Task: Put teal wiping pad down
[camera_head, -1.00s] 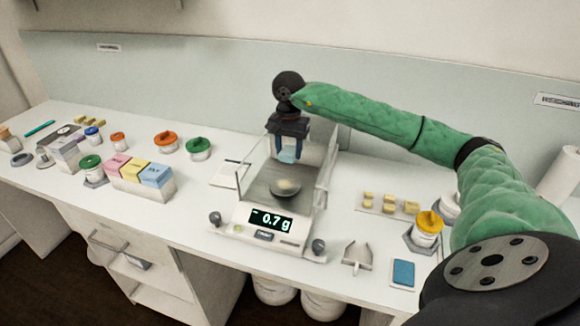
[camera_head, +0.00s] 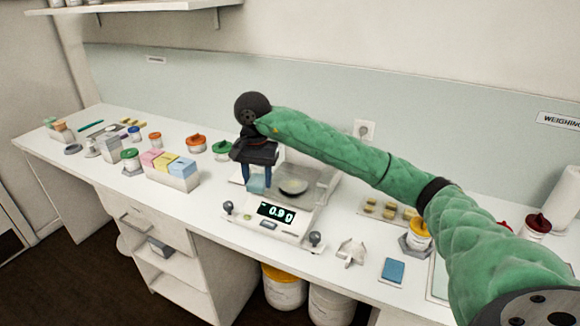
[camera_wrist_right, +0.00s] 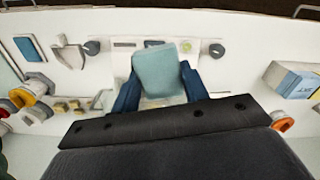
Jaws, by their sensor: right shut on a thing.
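The teal wiping pad (camera_wrist_right: 155,70) is between the two blue fingers of my right gripper (camera_wrist_right: 160,88) in the right wrist view. In the head view the pad (camera_head: 257,181) hangs below my right gripper (camera_head: 257,178), which is shut on it. The pad is over the left side of the weighing scale (camera_head: 262,222), beside the round dish (camera_head: 293,186) on its pan. I cannot tell whether it touches the scale. My left gripper is not in view.
A blue pad (camera_head: 393,270) lies on the counter at the right, with a grey scoop (camera_head: 350,252) to its left. A box of coloured packs (camera_head: 178,178) stands left of the scale. Lidded jars stand along the counter. Bare counter lies in front of the box.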

